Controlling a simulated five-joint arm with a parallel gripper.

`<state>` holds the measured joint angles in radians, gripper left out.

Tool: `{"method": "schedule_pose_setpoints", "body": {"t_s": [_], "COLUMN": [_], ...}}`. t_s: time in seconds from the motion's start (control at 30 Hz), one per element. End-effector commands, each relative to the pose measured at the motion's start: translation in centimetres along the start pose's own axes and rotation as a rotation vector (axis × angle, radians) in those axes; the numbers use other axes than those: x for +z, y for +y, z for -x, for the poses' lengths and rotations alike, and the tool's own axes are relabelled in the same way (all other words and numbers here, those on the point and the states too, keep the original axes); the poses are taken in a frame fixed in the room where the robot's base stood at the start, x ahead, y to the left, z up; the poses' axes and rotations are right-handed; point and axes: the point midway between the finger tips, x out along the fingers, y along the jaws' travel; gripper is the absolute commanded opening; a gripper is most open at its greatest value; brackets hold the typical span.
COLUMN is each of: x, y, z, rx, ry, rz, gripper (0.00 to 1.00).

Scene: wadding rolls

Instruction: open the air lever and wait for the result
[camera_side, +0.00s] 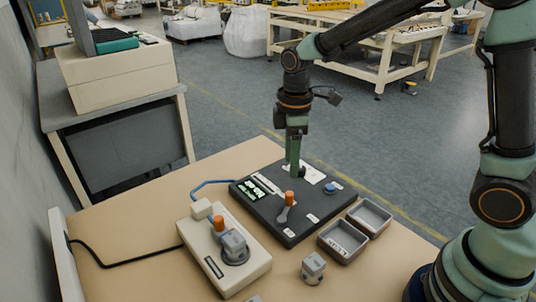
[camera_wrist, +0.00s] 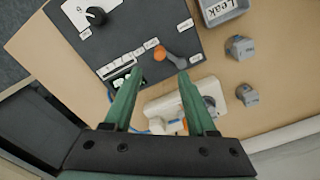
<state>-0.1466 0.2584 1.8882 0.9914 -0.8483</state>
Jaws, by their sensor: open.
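A dark panel (camera_side: 290,230) lies on the table. It carries a lever with an orange knob (camera_side: 289,198) on a grey arm, a display with green figures (camera_side: 254,188) and small white labels. In the wrist view the lever's orange knob (camera_wrist: 160,54) lies just beyond my fingertips, with its grey arm slanting down right. My gripper (camera_side: 297,172) points down over the far part of the panel, behind the lever in the side view. In the wrist view my gripper (camera_wrist: 160,75) is open, with nothing between its fingers.
A beige fixture (camera_side: 243,270) holds a grey part (camera_side: 235,246) beside an orange handle (camera_side: 221,225); a blue tube (camera_side: 207,184) runs toward the panel. Two grey trays (camera_side: 342,241) stand right. A loose grey block (camera_side: 313,267) lies in front. A dial (camera_wrist: 96,16) sits on the panel.

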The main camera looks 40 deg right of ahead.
Motion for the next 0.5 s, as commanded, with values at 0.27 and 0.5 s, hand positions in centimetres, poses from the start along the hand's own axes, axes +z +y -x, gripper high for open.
{"method": "schedule_pose_setpoints", "body": {"t_s": [0.27, 0.5], "x": [0.1, 0.1], "y": [-0.1, 0.0], "z": [-5.6, -8.6], "rx": [-0.004, -0.002], "ry": [-0.004, -0.001], "rz": [-0.002, -0.003], "gripper": [0.57, 0.57]}}
